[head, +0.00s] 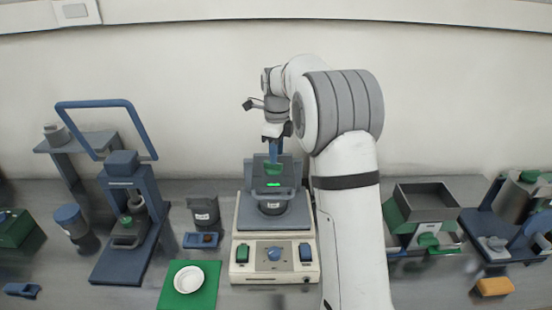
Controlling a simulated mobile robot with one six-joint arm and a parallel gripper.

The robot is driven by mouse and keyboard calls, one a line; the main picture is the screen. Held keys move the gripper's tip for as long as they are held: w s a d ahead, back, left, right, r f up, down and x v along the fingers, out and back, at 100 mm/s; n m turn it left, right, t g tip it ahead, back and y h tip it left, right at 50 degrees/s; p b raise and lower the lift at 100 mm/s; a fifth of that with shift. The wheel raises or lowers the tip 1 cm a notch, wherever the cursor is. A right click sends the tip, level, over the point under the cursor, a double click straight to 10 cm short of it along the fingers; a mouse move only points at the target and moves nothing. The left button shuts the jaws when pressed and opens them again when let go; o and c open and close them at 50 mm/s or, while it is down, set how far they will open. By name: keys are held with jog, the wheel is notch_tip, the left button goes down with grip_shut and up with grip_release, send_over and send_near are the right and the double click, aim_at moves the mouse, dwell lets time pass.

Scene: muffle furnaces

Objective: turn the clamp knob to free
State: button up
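A cream machine (274,272) with a dark tilted plate (250,215) stands on the bench at the centre in the head view.
A white dish (188,279) lies on a green mat (207,298) at front left. A labelled dark jar (203,212) and a blue press (130,225) stand left. A hopper (425,203) stands right, beyond my arm.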

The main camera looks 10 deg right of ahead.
aim_at(273, 167)
jog(key=shift+f, duration=1.75)
grip_shut()
